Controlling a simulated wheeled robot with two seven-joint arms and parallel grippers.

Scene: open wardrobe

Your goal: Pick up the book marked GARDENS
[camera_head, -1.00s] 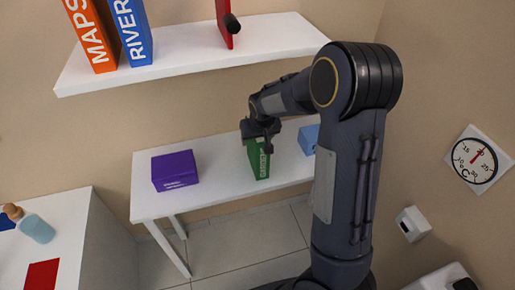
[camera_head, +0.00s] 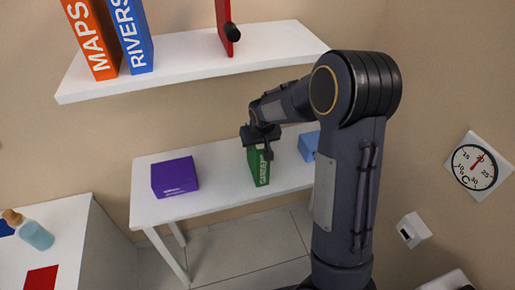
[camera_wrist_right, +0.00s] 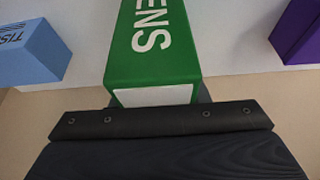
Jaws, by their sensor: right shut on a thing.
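The green book (camera_head: 260,168) marked GARDENS stands on the white table (camera_head: 215,201) in the head view. My right gripper (camera_head: 260,147) is shut on its top end. In the right wrist view the book (camera_wrist_right: 158,45) shows the letters ENS on its green spine, with its pale page end against the dark gripper. I cannot tell in the head view whether the book's base touches the table or is slightly above it. My left gripper is not in view.
A purple box or book (camera_head: 174,177) lies left on the table, and a blue one (camera_head: 309,145) is right of the green book, partly behind my arm. Above, a white shelf (camera_head: 185,69) holds MAPS (camera_head: 92,40), RIVERS (camera_head: 130,38) and a red object (camera_head: 225,28).

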